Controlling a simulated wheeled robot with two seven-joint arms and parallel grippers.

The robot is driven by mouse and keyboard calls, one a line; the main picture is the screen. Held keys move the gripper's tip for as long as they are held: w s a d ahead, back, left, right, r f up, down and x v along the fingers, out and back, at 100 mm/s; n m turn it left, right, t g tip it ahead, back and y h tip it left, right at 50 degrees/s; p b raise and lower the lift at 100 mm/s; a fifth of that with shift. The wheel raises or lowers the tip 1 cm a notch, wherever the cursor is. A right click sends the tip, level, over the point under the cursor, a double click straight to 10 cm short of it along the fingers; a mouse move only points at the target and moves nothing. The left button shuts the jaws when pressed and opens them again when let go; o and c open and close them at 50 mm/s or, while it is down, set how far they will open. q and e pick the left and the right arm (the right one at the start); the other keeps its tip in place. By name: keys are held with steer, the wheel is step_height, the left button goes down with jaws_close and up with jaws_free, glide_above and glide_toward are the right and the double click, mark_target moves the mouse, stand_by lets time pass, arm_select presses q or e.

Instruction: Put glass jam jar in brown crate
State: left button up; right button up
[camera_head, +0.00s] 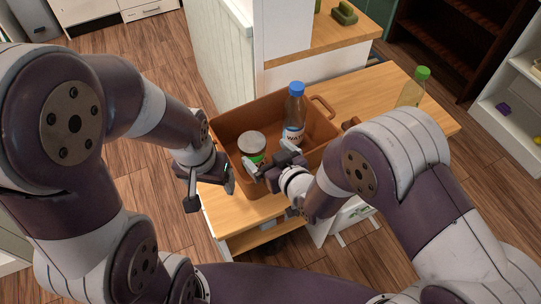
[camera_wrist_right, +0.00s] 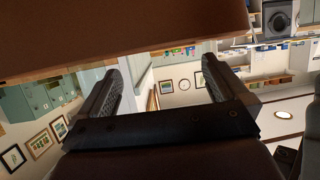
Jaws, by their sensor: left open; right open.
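The glass jam jar (camera_head: 252,141), with a grey lid and a green label, stands in the left part of the brown crate (camera_head: 229,120). Its lower part is partly hidden by my right gripper. My right gripper (camera_head: 264,161) is open at the crate's near side, just in front of the jar in the picture; I cannot tell if they touch. In the right wrist view, nothing is between the fingers of this gripper (camera_wrist_right: 158,85), and a brown surface spans the top. My left gripper (camera_head: 211,188) is open and empty, left of the crate's near left corner.
A water bottle (camera_head: 295,112) with a blue cap stands in the crate, right of the jar. A green-capped bottle (camera_head: 413,87) stands at the right of the wooden table (camera_head: 362,88). A white partition (camera_head: 221,60) rises behind the crate.

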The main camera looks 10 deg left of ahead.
steer(key=w+d+r+m+g+h, duration=0.1)
steer(key=d+m+h, duration=0.15)
steer(key=d, duration=0.35)
steer(key=d+r+m+g+h, duration=0.1)
steer(key=d+h, duration=0.2)
steer(key=d, duration=0.3)
steer(key=s+d+r+m+g+h, duration=0.2)
steer(key=s+d+g, duration=0.5)
steer(key=s+d, duration=0.5)
steer(key=shift+s+d+r+m+h, duration=0.25)
steer(key=shift+d+m+h, duration=0.2)
steer(key=shift+d+m, duration=0.6)
step_height(320, 180, up, 3)
steer(key=p, duration=0.3)
